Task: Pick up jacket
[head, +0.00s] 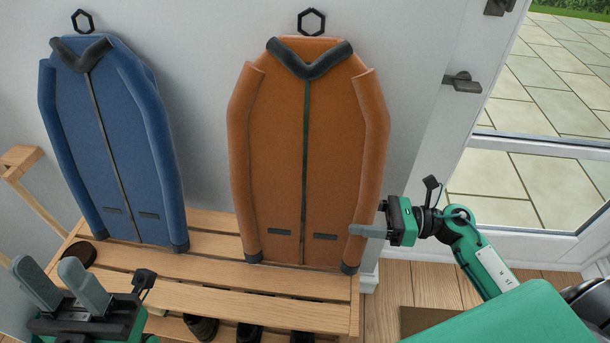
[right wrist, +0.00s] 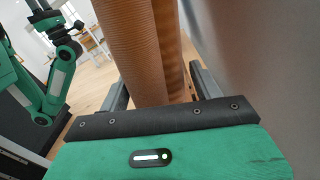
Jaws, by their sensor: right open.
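An orange jacket (head: 275,150) with a dark collar hangs upright on the wall in the middle of the head view. A blue jacket (head: 110,140) hangs to its left. My right gripper (head: 362,231) is at the orange jacket's right sleeve, near the cuff. In the right wrist view, the orange jacket (right wrist: 130,45) stands between the two open fingers (right wrist: 160,88), its ribbed sleeve and edge close up. Whether the fingers touch it I cannot tell. My left gripper (head: 48,268) is open and empty at the lower left, in front of the bench and below the blue jacket.
A slatted wooden bench (head: 210,296) stands below the jackets, with dark shoes (head: 250,333) under it. Black hexagonal hooks (head: 311,22) are above the jackets. A white glazed door with a handle (head: 462,82) is at the right. A wooden post (head: 35,200) stands at the left.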

